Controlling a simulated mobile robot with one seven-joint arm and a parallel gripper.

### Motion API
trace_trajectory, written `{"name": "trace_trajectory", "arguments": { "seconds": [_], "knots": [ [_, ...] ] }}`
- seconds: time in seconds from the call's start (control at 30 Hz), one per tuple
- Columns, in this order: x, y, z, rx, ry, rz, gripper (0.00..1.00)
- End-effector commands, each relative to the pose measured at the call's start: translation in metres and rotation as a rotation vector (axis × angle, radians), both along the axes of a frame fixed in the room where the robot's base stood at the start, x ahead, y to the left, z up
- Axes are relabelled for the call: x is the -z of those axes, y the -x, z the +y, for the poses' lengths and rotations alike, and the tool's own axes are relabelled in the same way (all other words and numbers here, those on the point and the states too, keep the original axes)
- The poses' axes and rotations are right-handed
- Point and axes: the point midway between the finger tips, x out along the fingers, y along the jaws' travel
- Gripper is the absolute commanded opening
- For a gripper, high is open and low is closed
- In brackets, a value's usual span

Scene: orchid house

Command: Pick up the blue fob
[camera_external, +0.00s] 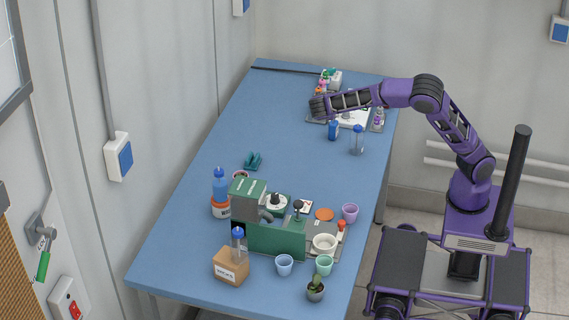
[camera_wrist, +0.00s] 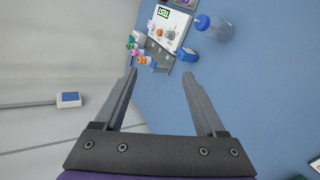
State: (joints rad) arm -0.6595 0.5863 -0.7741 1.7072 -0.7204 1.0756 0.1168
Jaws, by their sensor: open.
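I cannot pick out a blue fob with certainty. A small blue item with a pale label (camera_wrist: 188,54) lies on the bench in the wrist view, beside a clear bottle with a blue cap (camera_wrist: 211,26). In the external view a small upright blue item (camera_external: 333,130) stands at the far end of the bench, left of a bottle (camera_external: 357,142). My gripper (camera_wrist: 159,73) is open, with nothing between its fingers. In the external view my gripper (camera_external: 318,106) is above the bench's far end, left of the blue item.
A grey tray (camera_external: 377,122) with a white device (camera_wrist: 168,24) and small coloured items is at the far end of the blue bench (camera_external: 190,190). Nearer stand a green machine (camera_external: 275,240), cups (camera_external: 350,212), bottles and a cardboard box (camera_external: 231,267). The bench middle is mostly clear.

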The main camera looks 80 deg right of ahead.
Motion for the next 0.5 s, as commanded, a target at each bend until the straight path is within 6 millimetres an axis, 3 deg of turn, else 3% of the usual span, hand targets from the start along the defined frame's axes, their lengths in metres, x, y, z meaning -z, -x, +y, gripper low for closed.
{"name": "trace_trajectory", "arguments": {
  "seconds": [0.1, 0.3, 0.5],
  "knots": [
    [0.044, -0.022, -0.008, -0.165, 0.083, 0.398, 0.72],
    [0.117, -0.04, -0.019, -0.383, 0.104, 0.936, 0.72],
    [0.153, -0.043, -0.025, -0.487, 0.083, 1.17, 0.72]
  ]
}}
